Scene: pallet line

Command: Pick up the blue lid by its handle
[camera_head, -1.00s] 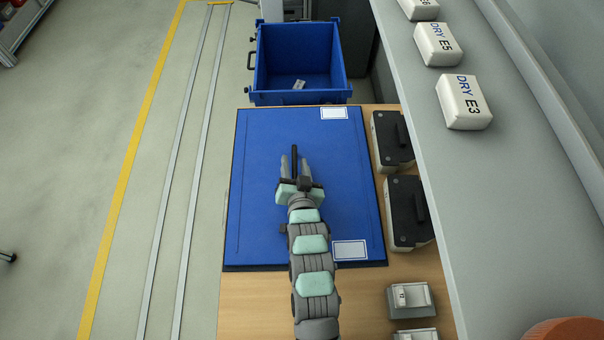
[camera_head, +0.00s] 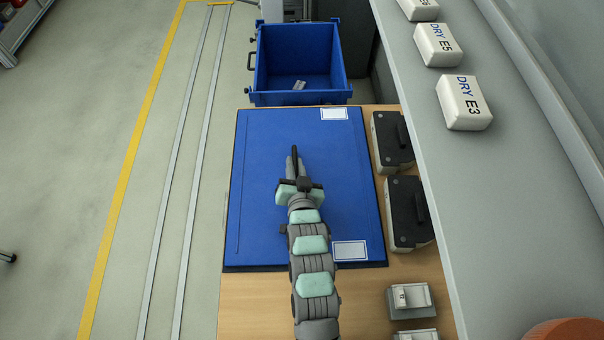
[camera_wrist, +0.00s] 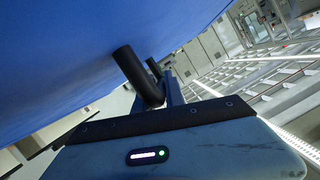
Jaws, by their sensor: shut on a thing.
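The blue lid (camera_head: 260,205) is a large flat blue panel lying on the wooden table, with white labels at two of its corners. Its dark handle (camera_head: 294,158) stands near the middle and is partly hidden by my gripper. My gripper (camera_head: 295,164) is over the lid with its fingers together on the handle. In the wrist view the black handle (camera_wrist: 138,75) rises against the blue surface (camera_wrist: 70,60), right at my gripper's fingers. The exact contact is partly hidden there.
An open blue crate (camera_head: 300,97) stands beyond the lid with a small pale item (camera_head: 299,85) inside. Two black-topped boxes (camera_head: 407,210) (camera_head: 391,140) line the lid's right side. A grey shelf with white DRY packs (camera_head: 464,102) runs along the right.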

